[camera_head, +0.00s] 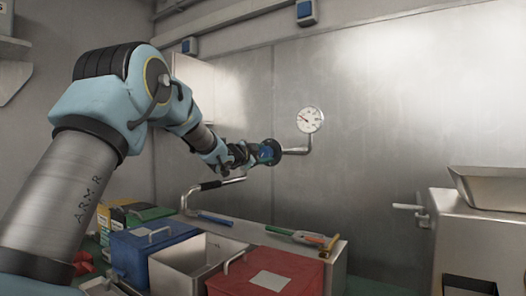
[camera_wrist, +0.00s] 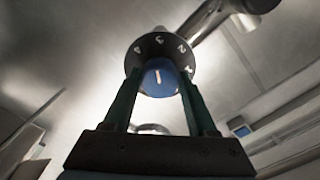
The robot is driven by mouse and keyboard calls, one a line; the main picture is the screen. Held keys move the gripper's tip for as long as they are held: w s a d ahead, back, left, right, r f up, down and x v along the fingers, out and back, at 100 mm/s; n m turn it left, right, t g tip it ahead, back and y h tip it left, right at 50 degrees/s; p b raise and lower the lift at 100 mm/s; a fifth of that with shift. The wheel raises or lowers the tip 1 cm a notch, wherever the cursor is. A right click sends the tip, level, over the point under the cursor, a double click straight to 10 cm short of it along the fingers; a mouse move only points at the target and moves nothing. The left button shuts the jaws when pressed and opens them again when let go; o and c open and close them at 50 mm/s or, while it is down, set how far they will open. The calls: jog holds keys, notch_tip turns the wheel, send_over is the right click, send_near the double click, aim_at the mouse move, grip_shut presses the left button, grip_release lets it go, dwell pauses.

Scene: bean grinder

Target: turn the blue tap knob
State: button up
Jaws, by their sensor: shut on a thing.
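The blue tap knob (camera_wrist: 160,83) shows in the wrist view between the two green fingers of my gripper (camera_wrist: 160,75). A white line on its face runs nearly upright. A dark round dial with white numbers (camera_wrist: 163,45) sits just behind it. In the head view the knob (camera_head: 266,154) is at the end of the wall pipe, partly hidden by my gripper (camera_head: 256,152). The gripper reaches it from the left and is shut on it.
A pipe (camera_head: 297,151) rises to a round white gauge (camera_head: 310,119) by the metal wall. A bent crank handle (camera_head: 222,183) stands below my gripper. A blue box (camera_head: 150,248), an open metal bin (camera_head: 190,270), and a red box (camera_head: 255,287) are below. A metal machine (camera_head: 478,235) stands right.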

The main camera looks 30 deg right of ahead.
jog(key=shift+f+n, duration=0.1)
jog(key=shift+n, duration=0.5)
jog(key=o, duration=1.4)
jog(key=shift+c, duration=0.2)
jog(key=shift+a, duration=0.1)
jog(key=b+v, duration=0.3)
jog(key=v, duration=0.7)
jog(key=shift+s+a, duration=0.15)
jog(key=shift+a, duration=0.15)
